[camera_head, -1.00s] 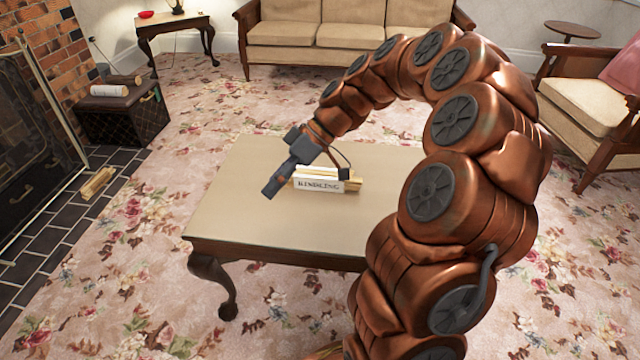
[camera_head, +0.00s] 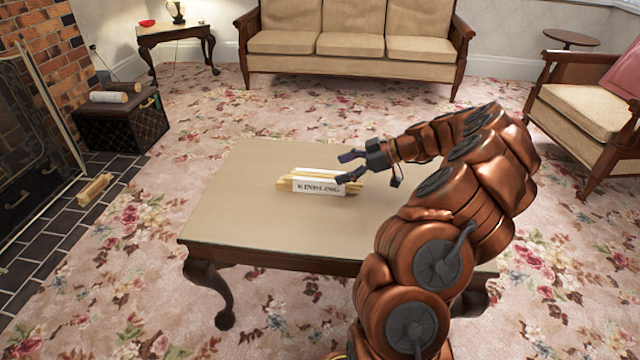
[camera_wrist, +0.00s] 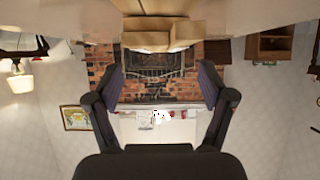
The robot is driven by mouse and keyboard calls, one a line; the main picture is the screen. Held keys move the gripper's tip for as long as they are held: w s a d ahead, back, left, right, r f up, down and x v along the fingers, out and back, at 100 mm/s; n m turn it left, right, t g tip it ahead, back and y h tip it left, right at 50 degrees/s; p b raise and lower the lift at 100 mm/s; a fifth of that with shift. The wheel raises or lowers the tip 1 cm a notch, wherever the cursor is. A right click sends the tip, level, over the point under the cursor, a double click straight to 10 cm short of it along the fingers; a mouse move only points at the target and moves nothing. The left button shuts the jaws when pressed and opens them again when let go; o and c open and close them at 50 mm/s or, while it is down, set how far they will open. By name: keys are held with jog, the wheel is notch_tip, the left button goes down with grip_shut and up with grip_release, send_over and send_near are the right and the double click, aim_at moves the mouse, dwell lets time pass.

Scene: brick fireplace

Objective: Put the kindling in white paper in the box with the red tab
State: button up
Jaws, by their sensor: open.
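The kindling bundle (camera_head: 316,186), pale sticks in a white paper band lettered KINDLING, lies on the low table (camera_head: 235,215). My gripper (camera_head: 346,168) is open at the bundle's right end, with one finger reaching behind it and one near its front right corner. I cannot tell whether the fingers touch it. In the wrist view, the open fingers (camera_wrist: 160,88) have pale stick ends (camera_wrist: 160,36) beyond them at the top. A dark box (camera_head: 125,125) stands by the fireplace at left, with rolled or log-shaped pieces on its lid. I cannot make out a red tab.
A loose wood bundle (camera_head: 95,189) lies on the dark hearth tiles. A fireplace screen (camera_head: 45,110) stands at left. A sofa (camera_head: 350,45) is at the back and an armchair (camera_head: 595,95) at right. The table's left part and the carpet around it are clear.

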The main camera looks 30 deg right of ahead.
aim_at(320, 175)
jog(key=b+x, duration=0.2)
jog(key=x, duration=0.3)
jog(key=shift+r, duration=0.1)
jog(key=c, duration=1.5)
jog(key=shift+r, duration=0.1)
jog(key=shift+a+r+p, duration=0.15)
jog(key=shift+r+p, duration=0.9)
jog(key=shift+r, duration=0.85)
jog(key=a+p, duration=0.1)
jog(key=a, duration=0.4)
jog(key=a+p, duration=0.1)
jog(key=a, duration=0.4)
jog(key=w+a+r+p, duration=0.1)
jog(key=a, duration=0.4)
jog(key=shift+a, duration=0.35)
